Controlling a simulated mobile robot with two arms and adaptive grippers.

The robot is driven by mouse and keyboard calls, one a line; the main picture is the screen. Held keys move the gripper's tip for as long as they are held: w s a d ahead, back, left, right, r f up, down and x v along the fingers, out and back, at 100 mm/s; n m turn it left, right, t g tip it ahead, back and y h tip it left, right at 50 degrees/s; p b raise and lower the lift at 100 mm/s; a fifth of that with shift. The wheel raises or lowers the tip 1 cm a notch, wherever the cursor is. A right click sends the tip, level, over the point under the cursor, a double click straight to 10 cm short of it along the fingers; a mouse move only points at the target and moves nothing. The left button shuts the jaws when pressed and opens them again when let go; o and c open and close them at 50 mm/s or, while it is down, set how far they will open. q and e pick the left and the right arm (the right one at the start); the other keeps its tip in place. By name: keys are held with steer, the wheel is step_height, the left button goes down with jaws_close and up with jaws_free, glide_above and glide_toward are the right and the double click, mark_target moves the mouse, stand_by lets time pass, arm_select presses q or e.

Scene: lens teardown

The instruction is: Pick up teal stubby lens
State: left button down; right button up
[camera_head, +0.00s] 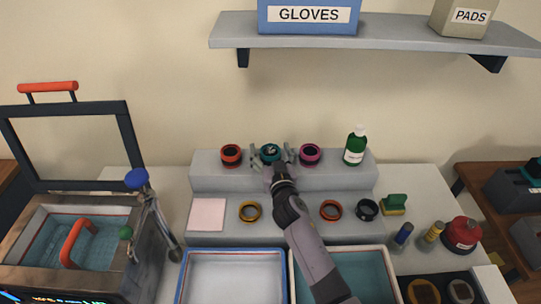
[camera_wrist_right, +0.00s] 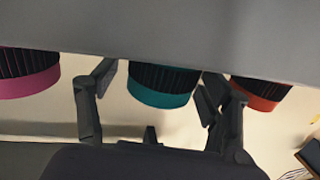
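The teal stubby lens (camera_head: 270,153) stands on the upper step of the grey riser, between a red-ringed lens (camera_head: 231,155) and a magenta-ringed lens (camera_head: 310,154). My right gripper (camera_head: 271,157) is open at the teal lens, one finger on each side. In the right wrist view, the teal lens (camera_wrist_right: 163,86) has a black ribbed body and sits between the spread fingers, with gaps showing on both sides. My left gripper is not in view.
A green bottle (camera_head: 355,147) stands right of the magenta lens. The lower step holds a yellow ring (camera_head: 250,211), a red ring (camera_head: 331,210) and a black ring (camera_head: 367,209). Trays (camera_head: 235,251) lie in front. A shelf (camera_head: 400,36) hangs above.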

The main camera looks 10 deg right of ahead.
steer(key=c, duration=1.3)
steer(key=shift+c, duration=0.2)
